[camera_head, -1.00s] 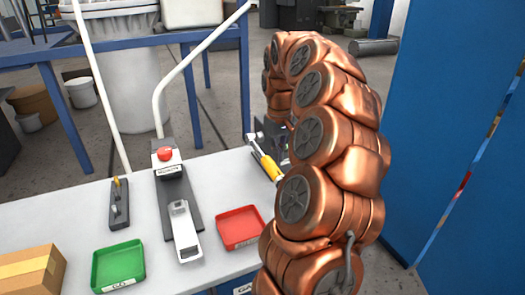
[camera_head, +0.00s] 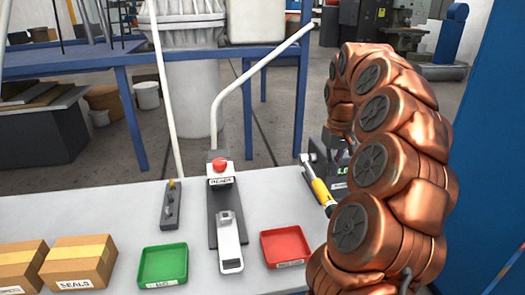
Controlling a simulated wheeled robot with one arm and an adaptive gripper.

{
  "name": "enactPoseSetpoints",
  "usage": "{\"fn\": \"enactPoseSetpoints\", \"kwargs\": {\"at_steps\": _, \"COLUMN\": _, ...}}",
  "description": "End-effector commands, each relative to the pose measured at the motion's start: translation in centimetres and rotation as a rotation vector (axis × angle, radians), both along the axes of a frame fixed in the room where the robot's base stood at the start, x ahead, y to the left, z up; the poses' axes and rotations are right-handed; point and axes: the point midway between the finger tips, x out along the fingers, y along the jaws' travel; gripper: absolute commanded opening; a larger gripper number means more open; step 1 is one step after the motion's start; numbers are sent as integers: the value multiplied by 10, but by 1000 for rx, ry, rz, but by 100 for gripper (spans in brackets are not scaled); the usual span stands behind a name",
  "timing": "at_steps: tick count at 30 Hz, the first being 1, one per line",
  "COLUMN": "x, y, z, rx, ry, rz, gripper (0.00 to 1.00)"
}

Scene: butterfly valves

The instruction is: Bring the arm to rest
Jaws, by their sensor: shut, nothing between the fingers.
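My copper-coloured arm rises from the bottom right and curls over at the top in the head view. Its far end folds down behind its own links. My gripper is hidden there, and I cannot make out its fingers. The arm stands in front of the right part of the white bench (camera_head: 100,207) and covers part of it. No object is seen held by the arm.
On the bench are a green tray (camera_head: 163,265), a red tray (camera_head: 286,246), a red-button unit (camera_head: 220,168), cardboard boxes (camera_head: 80,262) and a yellow-handled tool (camera_head: 321,191) close beside my arm. A blue panel (camera_head: 495,150) stands at the right.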

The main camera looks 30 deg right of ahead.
Motion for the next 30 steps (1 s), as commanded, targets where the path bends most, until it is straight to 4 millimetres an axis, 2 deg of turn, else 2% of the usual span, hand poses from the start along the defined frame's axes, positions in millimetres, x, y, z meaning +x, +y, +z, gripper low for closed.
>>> {"fn": "enactPoseSetpoints", "kwargs": {"at_steps": 5, "x": 0, "y": 1, "z": 0, "rx": 0, "ry": 0, "rz": 2, "gripper": 0}}
{"fn": "enactPoseSetpoints", "kwargs": {"at_steps": 8, "x": 2, "y": 13, "z": 2, "rx": 3, "ry": -1, "rz": 24, "gripper": 0}}
{"fn": "enactPoseSetpoints", "kwargs": {"at_steps": 11, "x": 4, "y": 43, "z": 6, "rx": 6, "ry": -4, "rz": 75, "gripper": 0}}
{"fn": "enactPoseSetpoints", "kwargs": {"at_steps": 17, "x": -8, "y": 131, "z": 10, "rx": 15, "ry": -1, "rz": 213, "gripper": 0}}
{"fn": "enactPoseSetpoints", "kwargs": {"at_steps": 21, "x": -31, "y": 187, "z": 5, "rx": 21, "ry": 18, "rz": 288, "gripper": 0}}
{"fn": "enactPoseSetpoints", "kwargs": {"at_steps": 24, "x": -54, "y": 221, "z": -1, "rx": 23, "ry": 32, "rz": 329, "gripper": 0}}
{"fn": "enactPoseSetpoints", "kwargs": {"at_steps": 26, "x": -68, "y": 239, "z": -6, "rx": 23, "ry": 42, "rz": 347, "gripper": 0}}
{"fn": "enactPoseSetpoints", "kwargs": {"at_steps": 30, "x": -110, "y": 274, "z": -22, "rx": 24, "ry": 75, "rz": 376, "gripper": 0}}
